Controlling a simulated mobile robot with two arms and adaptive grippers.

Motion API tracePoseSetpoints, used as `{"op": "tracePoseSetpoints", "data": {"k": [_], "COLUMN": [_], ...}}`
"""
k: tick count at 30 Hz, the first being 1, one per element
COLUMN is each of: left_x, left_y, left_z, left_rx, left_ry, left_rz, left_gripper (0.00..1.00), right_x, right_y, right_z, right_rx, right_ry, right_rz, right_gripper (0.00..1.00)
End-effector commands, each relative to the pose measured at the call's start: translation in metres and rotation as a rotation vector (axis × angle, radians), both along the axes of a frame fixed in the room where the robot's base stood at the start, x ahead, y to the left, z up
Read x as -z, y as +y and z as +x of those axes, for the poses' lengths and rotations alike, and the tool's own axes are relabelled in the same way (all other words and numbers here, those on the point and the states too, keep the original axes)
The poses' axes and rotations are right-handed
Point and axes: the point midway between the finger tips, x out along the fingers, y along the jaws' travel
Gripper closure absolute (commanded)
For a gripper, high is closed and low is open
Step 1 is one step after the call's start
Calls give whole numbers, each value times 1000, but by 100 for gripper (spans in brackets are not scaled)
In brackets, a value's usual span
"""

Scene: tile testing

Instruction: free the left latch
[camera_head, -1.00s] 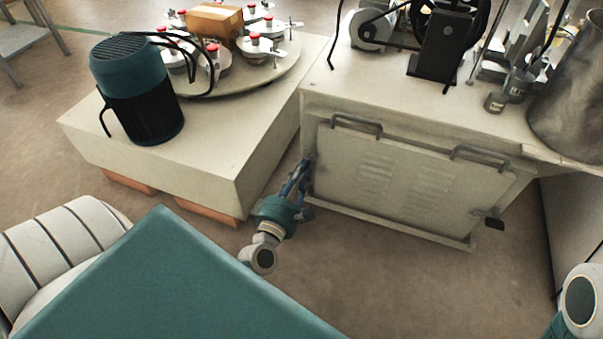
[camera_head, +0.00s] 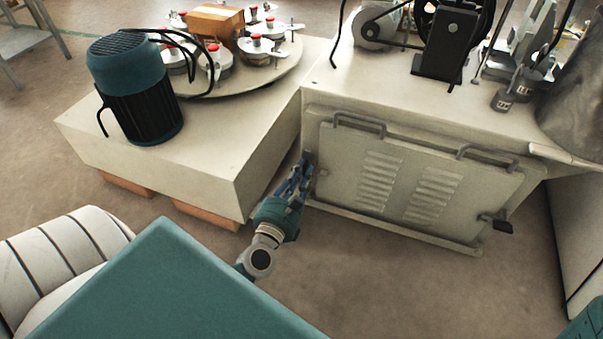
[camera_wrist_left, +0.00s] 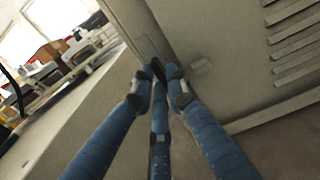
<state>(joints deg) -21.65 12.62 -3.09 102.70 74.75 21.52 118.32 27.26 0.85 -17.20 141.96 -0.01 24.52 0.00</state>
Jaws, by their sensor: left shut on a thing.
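The machine's pale front panel (camera_head: 340,175) has two grey handles along its top and vent slots in the middle. The left latch (camera_wrist_left: 157,70) shows only as a small dark piece between my fingertips at the panel's left edge. My left gripper (camera_head: 301,172) reaches that edge from below left. Its blue fingers (camera_wrist_left: 160,85) are shut on the latch in the left wrist view and hide most of it. The right latch (camera_head: 495,223) is a dark lever sticking out at the panel's lower right. My right gripper is out of view.
A low pale block (camera_head: 215,160) with a teal and black motor (camera_head: 135,95) and a round turntable (camera_head: 240,80) stands close left of my gripper. Belt machinery (camera_head: 445,45) stands on the panel's cabinet. The brown floor (camera_head: 400,290) before the panel is clear.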

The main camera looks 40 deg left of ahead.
Motion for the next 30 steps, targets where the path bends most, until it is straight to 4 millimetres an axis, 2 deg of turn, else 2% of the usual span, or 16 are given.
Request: {"op": "tracePoseSetpoints", "data": {"k": [9,10,12,13,23,26,30], "left_x": [-1,-1,-1,-1,0,0,1], "left_y": [0,0,0,0,-1,-3,-9], "left_z": [1,1,1,1,-3,-14,-37], "left_rx": [-1,-1,-1,-1,0,0,1], "left_ry": [-3,-2,-2,-2,0,1,2], "left_rz": [-7,-6,-6,-6,-3,-2,-3], "left_gripper": [100,84,70,67,67,67,67], "right_x": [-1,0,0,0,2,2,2], "right_y": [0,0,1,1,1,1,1], "right_z": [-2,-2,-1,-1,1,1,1], "right_rx": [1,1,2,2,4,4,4], "right_ry": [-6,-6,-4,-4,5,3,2], "right_rz": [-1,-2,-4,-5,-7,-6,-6], "right_gripper": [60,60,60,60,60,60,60]}}
